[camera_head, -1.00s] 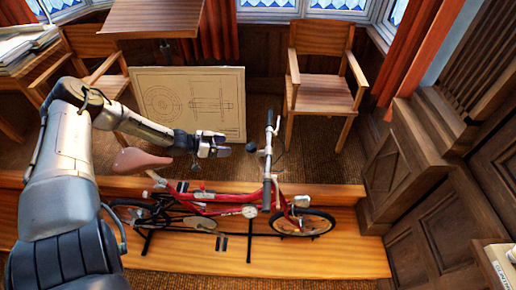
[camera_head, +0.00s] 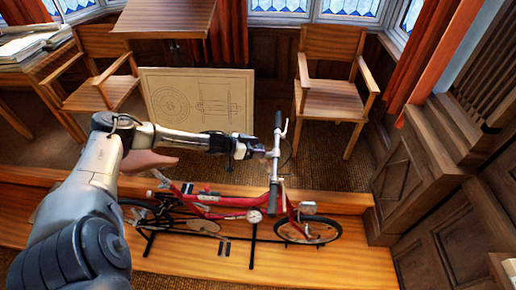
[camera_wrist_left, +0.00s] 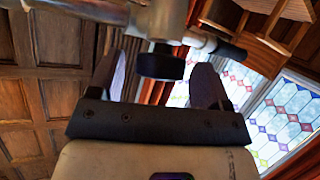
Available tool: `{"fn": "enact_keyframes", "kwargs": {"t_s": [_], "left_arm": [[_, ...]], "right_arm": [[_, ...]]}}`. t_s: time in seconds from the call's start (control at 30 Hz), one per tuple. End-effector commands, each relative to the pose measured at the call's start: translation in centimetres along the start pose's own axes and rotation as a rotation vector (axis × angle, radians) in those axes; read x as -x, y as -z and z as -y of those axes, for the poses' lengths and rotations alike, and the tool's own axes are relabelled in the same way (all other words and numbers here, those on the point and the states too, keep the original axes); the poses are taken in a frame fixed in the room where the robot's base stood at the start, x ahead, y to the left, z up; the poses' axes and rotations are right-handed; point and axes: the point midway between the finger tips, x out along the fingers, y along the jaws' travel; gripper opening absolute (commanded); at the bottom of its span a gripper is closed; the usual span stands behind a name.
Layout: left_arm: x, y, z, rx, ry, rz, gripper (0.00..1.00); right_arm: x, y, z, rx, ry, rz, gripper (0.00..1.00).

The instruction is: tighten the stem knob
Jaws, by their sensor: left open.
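The stem knob (camera_wrist_left: 160,64) is a short black cylinder under the silver stem (camera_wrist_left: 167,18) in the left wrist view. My left gripper (camera_head: 262,152) is at the handlebar (camera_head: 277,155) of the red folding bike (camera_head: 232,202) in the head view. Its two fingers stand open on either side of the knob in the wrist view, with gaps showing; it is not closed on the knob. In the head view the gripper hides the knob. My right gripper is in neither view.
The bike stands on a wooden step (camera_head: 180,258). Its saddle (camera_head: 150,161) is partly behind my left arm. A drawing board (camera_head: 200,98) leans behind, with a wooden chair (camera_head: 331,98) to its right. Open floor lies between chair and bike.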

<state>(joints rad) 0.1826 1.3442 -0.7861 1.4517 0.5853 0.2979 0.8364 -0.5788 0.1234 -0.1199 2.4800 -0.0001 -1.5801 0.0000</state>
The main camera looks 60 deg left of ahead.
Motion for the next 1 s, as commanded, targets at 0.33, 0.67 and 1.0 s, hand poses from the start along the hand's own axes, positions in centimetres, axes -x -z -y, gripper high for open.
{"fn": "enact_keyframes", "kwargs": {"t_s": [0.33, 0.67, 1.0], "left_arm": [[-0.80, 0.07, -0.06, -0.001, -0.001, 0.000, 0.72], [-0.80, 0.03, -0.07, -0.001, -0.001, 0.001, 0.63], [-0.79, 0.03, -0.07, -0.001, -0.001, 0.001, 0.31]], "right_arm": [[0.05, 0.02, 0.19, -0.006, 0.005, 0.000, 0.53], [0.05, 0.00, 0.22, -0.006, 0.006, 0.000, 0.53], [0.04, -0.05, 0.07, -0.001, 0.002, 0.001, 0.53]]}}
